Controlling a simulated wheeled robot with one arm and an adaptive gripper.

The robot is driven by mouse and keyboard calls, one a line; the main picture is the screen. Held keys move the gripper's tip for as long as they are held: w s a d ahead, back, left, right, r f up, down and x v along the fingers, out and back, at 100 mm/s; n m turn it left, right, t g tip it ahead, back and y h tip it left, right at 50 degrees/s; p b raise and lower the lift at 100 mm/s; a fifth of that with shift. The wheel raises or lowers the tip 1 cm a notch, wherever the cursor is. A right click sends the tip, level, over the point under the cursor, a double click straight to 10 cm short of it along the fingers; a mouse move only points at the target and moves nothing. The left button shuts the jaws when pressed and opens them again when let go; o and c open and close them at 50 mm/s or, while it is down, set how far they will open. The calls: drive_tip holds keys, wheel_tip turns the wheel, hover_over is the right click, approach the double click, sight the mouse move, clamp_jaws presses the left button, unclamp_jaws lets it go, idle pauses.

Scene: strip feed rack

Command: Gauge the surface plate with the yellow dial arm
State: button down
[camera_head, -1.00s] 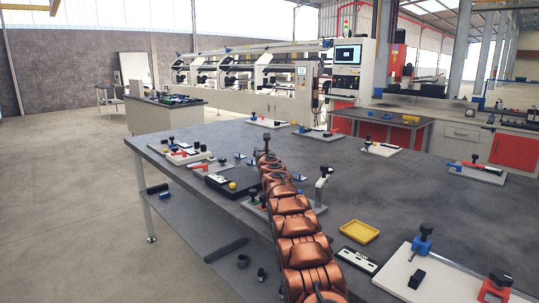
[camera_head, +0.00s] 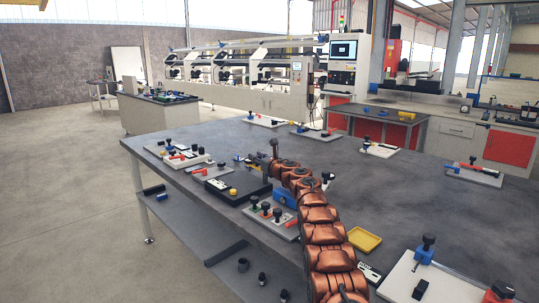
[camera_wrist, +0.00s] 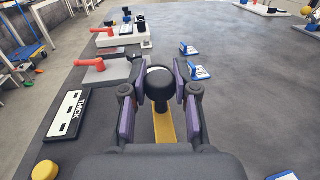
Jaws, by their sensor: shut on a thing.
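In the wrist view my gripper (camera_wrist: 158,85) is shut on a round black knob (camera_wrist: 158,82). A flat yellow strip (camera_wrist: 165,128), which looks like the yellow dial arm, shows below the knob between the fingers; its far end is hidden. A dark plate (camera_head: 262,190), perhaps the surface plate, lies on the bench left of my arm. It bears a black-and-white card marked THICK (camera_wrist: 68,115) and a yellow button (camera_wrist: 45,171), which also shows in the head view (camera_head: 233,192). In the head view my gripper is too small and dark to make out clearly.
A grey base with a red handle (camera_wrist: 102,65) and a white base with a red handle (camera_wrist: 112,31) stand beyond. Two small blue-and-white cards (camera_wrist: 198,70) lie right of the gripper. A yellow tray (camera_head: 364,239) lies right of my arm. The bench's middle right is mostly clear.

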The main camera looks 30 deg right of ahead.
drive_tip(key=shift+a+r+y, duration=0.1)
drive_tip(key=shift+a+y, duration=0.05)
drive_tip(key=shift+y, duration=0.15)
drive_tip(key=c, duration=1)
unclamp_jaws()
drive_tip(key=shift+c, duration=0.2)
drive_tip(key=shift+o, duration=1)
